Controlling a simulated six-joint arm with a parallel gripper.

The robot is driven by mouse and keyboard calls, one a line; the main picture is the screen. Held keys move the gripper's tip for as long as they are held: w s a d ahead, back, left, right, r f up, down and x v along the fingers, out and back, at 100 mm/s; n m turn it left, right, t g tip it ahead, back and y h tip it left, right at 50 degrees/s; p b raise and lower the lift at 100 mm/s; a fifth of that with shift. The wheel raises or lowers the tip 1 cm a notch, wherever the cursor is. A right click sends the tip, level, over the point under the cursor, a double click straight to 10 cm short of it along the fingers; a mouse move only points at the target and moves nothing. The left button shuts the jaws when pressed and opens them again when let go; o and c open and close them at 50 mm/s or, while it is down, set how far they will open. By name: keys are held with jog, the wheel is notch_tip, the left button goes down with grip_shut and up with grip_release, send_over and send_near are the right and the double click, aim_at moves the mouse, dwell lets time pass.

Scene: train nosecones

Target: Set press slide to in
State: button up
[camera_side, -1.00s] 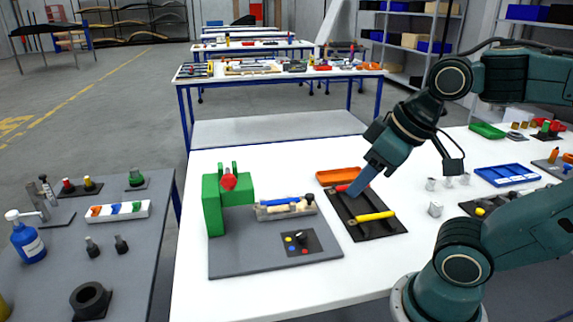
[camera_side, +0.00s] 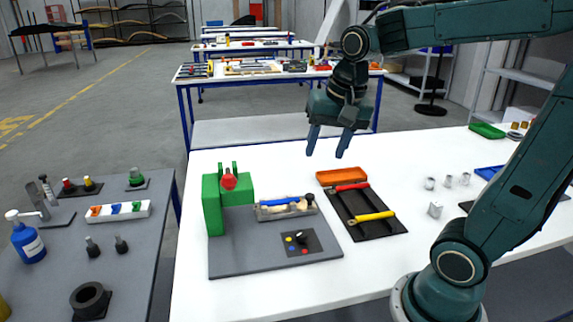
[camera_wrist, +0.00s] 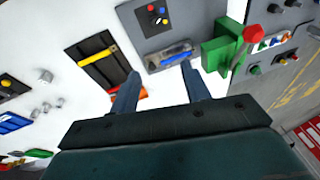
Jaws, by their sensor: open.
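The green press (camera_side: 213,203) stands on a grey base plate (camera_side: 262,262) at the left of the white table, with a red knob (camera_side: 229,181) on its top. Beside it on the plate is a slide unit (camera_side: 285,208), a pale tray with a blue bar and a dark knob at its right end. Whether the slide is in or out I cannot tell. My gripper (camera_side: 327,155) is open and empty, pointing down above the table, behind and right of the slide unit. In the wrist view the slide unit (camera_wrist: 170,57) and green press (camera_wrist: 222,50) lie beyond my fingertips (camera_wrist: 160,78).
A black tray (camera_side: 362,212) with a red and a yellow-handled tool lies right of the plate, with an orange bin (camera_side: 342,176) behind it. A small panel (camera_side: 300,243) with coloured buttons sits at the plate's front. Small metal parts (camera_side: 435,209) stand farther right.

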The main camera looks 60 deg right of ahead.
jog(key=w+d+f+m+g, duration=0.2)
jog(key=w+d+f+m, duration=0.1)
jog(key=w+d+m, duration=0.25)
jog(key=m+g, duration=0.1)
jog(key=m, duration=0.6)
send_over(310, 195)
notch_tip(310, 195, down, 5)
jog(key=shift+y, duration=0.3)
notch_tip(310, 195, down, 14)
jog(key=shift+r, duration=0.1)
grip_shut()
